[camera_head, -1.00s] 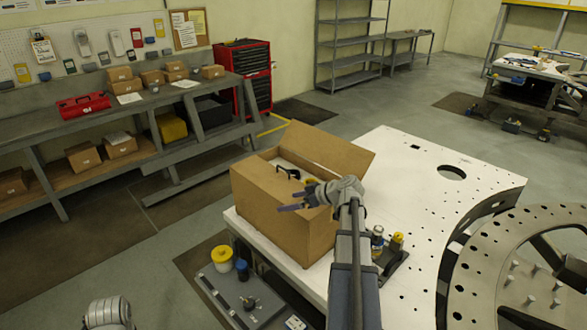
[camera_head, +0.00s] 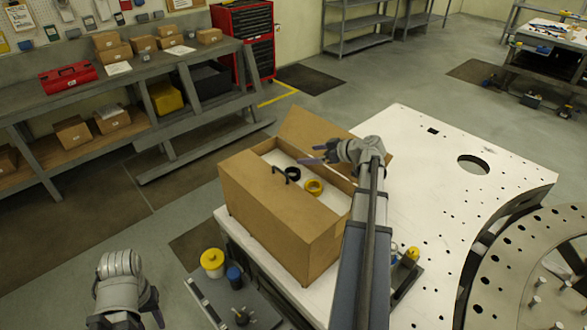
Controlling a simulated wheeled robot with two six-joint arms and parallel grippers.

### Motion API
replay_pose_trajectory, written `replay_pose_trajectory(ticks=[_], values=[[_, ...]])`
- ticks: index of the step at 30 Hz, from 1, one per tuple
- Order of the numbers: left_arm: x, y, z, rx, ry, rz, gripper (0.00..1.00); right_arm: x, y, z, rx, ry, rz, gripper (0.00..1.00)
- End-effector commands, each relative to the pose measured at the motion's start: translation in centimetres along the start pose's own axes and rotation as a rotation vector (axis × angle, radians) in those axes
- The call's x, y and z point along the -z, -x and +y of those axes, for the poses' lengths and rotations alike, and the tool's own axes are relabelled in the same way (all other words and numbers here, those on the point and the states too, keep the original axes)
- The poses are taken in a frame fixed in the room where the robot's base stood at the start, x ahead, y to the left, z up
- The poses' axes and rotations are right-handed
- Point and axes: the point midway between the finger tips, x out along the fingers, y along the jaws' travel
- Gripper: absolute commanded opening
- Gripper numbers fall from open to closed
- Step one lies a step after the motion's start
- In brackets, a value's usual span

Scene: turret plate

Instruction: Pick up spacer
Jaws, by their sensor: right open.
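An open cardboard box (camera_head: 280,215) stands on the white plate, its far flap raised. Inside lie a yellow ring-shaped piece (camera_head: 314,187) and a black piece (camera_head: 291,174), which stands partly above the near rim. I cannot tell which of them is the spacer. My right gripper (camera_head: 312,160) is open and empty, reaching left above the far right part of the box, apart from both pieces. My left gripper (camera_head: 128,318) is at the bottom left, away from the box. Its fingertips are cut off by the frame edge.
The white plate (camera_head: 440,165) has holes and free room right of the box. A large grey ring (camera_head: 530,260) lies at the right. A low grey cart (camera_head: 222,296) holds a yellow-capped container (camera_head: 212,260) and a blue one (camera_head: 234,275). A workbench (camera_head: 125,80) stands at the left.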

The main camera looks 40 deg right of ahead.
Motion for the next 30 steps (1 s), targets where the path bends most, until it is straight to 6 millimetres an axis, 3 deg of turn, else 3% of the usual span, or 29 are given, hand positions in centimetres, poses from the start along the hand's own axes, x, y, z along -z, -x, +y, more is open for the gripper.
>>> replay_pose_trajectory(ticks=[8,24,30], values=[[0.1,-1.3,0.1,0.0,0.001,0.0,0.43,-1.2,-0.7,0.0,0.0,0.0,0.0,1.0],[0.6,-8.5,0.8,0.001,0.001,0.003,0.43,-7.5,-4.1,0.0,0.0,0.0,0.0,1.0],[0.6,-8.6,0.8,0.001,-0.001,0.003,0.43,-7.1,-5.2,0.0,0.002,0.0,-0.001,1.0]])
